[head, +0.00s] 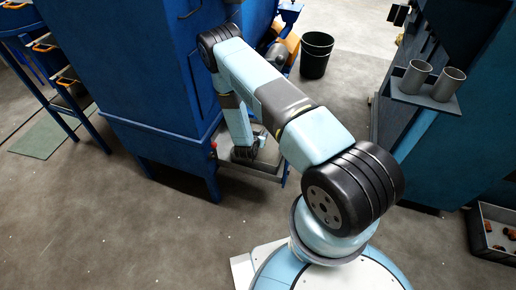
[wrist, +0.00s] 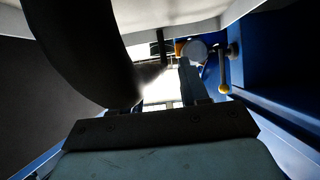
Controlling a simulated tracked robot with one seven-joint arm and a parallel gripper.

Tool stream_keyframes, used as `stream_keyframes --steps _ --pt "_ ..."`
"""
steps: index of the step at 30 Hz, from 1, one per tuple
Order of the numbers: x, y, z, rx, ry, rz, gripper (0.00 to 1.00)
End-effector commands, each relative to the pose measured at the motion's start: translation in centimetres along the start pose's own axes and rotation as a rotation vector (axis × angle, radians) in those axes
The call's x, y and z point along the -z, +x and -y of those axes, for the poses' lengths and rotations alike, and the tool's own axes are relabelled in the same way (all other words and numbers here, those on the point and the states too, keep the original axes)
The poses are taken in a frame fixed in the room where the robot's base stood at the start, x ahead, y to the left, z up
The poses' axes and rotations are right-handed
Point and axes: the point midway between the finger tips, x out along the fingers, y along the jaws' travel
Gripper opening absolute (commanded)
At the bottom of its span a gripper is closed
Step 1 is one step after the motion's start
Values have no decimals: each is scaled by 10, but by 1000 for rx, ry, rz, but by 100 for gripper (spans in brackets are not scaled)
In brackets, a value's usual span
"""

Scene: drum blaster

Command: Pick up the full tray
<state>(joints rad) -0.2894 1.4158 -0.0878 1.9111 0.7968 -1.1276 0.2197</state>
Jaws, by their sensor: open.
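My gripper (head: 246,152) is low beside the blue cabinet, just above a grey platform (head: 262,168) at its foot. Its jaws are open, and no object shows clearly between them; my arm partly covers this spot. A dark grey tray (head: 473,226) with several brown parts in it lies on the floor at the far right of the head view, well away from my gripper. Orange-handled trays (head: 66,80) sit in a blue rack at the upper left. Their contents are hard to see, and I cannot tell which tray is the full one.
The tall blue cabinet (head: 130,70) stands left of my arm. A black bin (head: 316,54) stands behind. A dark machine at right carries two grey cups (head: 415,76) on a shelf. A yellow-tipped lever (wrist: 223,88) shows in the wrist view. The front left floor is clear.

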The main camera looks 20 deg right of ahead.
Motion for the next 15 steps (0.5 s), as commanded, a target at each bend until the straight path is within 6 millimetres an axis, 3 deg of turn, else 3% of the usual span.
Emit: stream_keyframes --steps 9,15 --pt "0 5 0 0 0 0 44" --pt "0 5 0 0 0 0 25"
